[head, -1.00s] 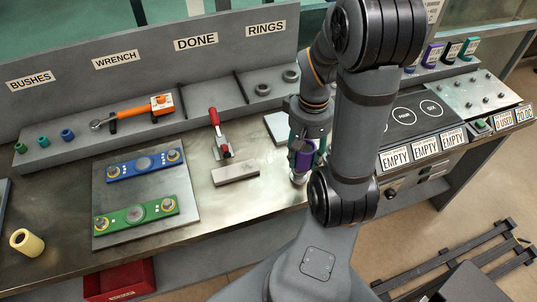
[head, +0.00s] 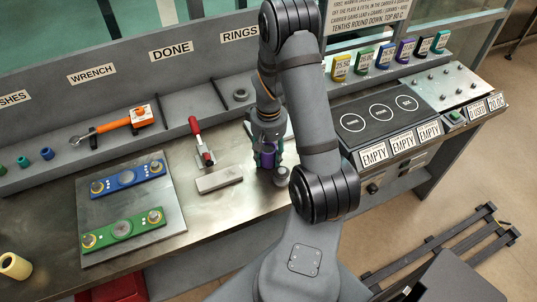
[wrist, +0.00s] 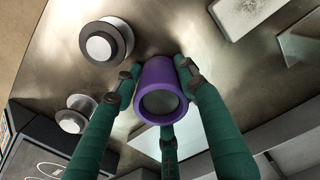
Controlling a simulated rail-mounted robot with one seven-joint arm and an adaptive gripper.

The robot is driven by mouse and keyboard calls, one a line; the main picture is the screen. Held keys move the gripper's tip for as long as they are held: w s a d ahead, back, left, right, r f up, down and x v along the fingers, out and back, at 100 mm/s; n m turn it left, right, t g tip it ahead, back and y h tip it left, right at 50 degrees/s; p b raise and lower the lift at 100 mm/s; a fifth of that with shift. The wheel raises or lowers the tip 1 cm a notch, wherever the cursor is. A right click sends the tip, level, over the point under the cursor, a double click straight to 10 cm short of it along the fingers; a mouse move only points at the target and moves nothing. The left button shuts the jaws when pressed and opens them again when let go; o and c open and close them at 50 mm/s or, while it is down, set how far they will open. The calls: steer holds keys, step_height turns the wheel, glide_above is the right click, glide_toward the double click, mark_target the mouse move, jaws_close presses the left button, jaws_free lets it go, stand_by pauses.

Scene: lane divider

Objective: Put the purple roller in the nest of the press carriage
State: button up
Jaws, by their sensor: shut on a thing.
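The purple roller shows in the wrist view (wrist: 158,90) as a hollow purple cylinder seen end-on. My gripper (wrist: 160,88) is shut on it, with green fingers around its sides. In the head view the purple roller (head: 267,159) is a small patch between the fingers of my gripper (head: 267,160), which points down above the bench near its front edge. My fingers partly hide the roller. I cannot clearly make out the press carriage or its nest.
A grey block (head: 219,180) and a red-handled clamp (head: 197,133) are left of my gripper. Two round flanged pieces, one here (wrist: 105,42) and one here (wrist: 76,114), stand close by. A plate (head: 175,217) holds blue and green bars. A black panel (head: 378,115) is at right.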

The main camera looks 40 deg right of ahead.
mark_target(269, 149)
steer(key=shift+f, duration=0.15)
steer(key=o, duration=1.2)
steer(key=shift+o, duration=0.3)
step_height(269, 149, up, 11)
steer(key=shift+r, duration=0.2)
steer(key=shift+o, duration=0.4)
steer(key=shift+r, duration=0.5)
